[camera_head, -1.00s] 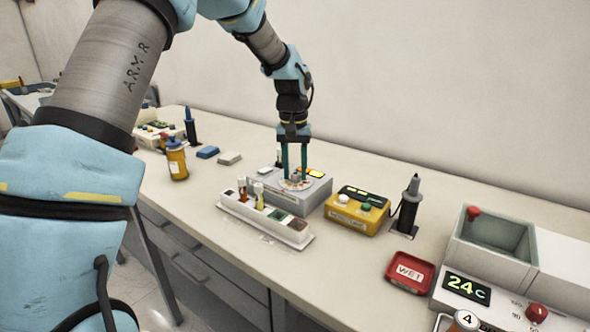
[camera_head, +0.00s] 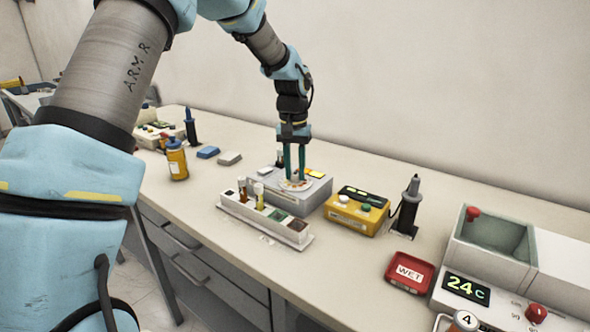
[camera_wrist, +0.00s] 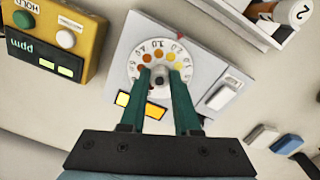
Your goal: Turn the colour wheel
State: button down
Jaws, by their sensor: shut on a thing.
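The colour wheel (camera_wrist: 160,49) is a round white dial with numbers and orange-to-yellow dots, on top of a grey box (camera_wrist: 200,62). A red mark (camera_wrist: 179,36) sits at the wheel's edge.
A white rack with vials (camera_head: 265,217) stands in front of the box. A yellow ppm meter (camera_head: 356,210) is close on its right. A red WET tray (camera_head: 408,272) and a bath unit (camera_head: 490,245) are further right. A bottle (camera_head: 177,160) stands to the left.

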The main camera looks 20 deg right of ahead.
aim_at(294, 173)
jog(key=m+p, duration=0.1)
jog(key=m, duration=0.4)
jog(key=shift+w+m, duration=0.1)
jog(key=shift+m, duration=0.3)
dwell(0.4)
jog(key=c, duration=0.6)
grip_release()
jog(key=shift+c, duration=0.2)
notch_tip(294, 173, up, 11)
jog(key=b, duration=0.2)
jog(key=shift+w+f, duration=0.1)
